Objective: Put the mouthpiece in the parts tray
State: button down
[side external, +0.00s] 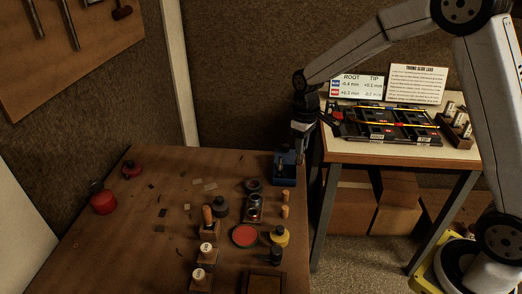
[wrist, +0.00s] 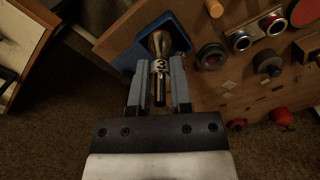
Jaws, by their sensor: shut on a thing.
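The mouthpiece (wrist: 159,44) is a brass-coloured piece with a white band marked 3. My gripper (wrist: 159,88) is shut on it, with one finger on each side, in the wrist view. The flared end points away from my gripper, over the blue tray (wrist: 122,61). In the side view the blue tray (side external: 284,181) stands at the table's back right corner. My gripper (side external: 299,155) is at its right edge, pointing down. The mouthpiece is too small and dark to make out there. I cannot tell whether it touches the tray floor.
Near the tray on the wooden table (side external: 140,235) are corks (side external: 285,204), a dark round pot (side external: 253,185), a red disc (side external: 245,236) and a yellow container (side external: 279,236). A side bench (side external: 340,152) with a slide rig (side external: 395,124) stands right, across a gap.

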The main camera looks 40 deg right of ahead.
jog(key=shift+w+f, duration=1.5)
jog(key=shift+f, duration=0.2)
jog(key=shift+w+d+f, duration=0.1)
jog(key=shift+w+f, duration=0.15)
jog(key=shift+f, duration=1.6)
jog(key=shift+f, duration=0.1)
jog(key=c, duration=0.8)
grip_release()
notch_tip(320, 180, up, 12)
jog(key=shift+r, duration=0.15)
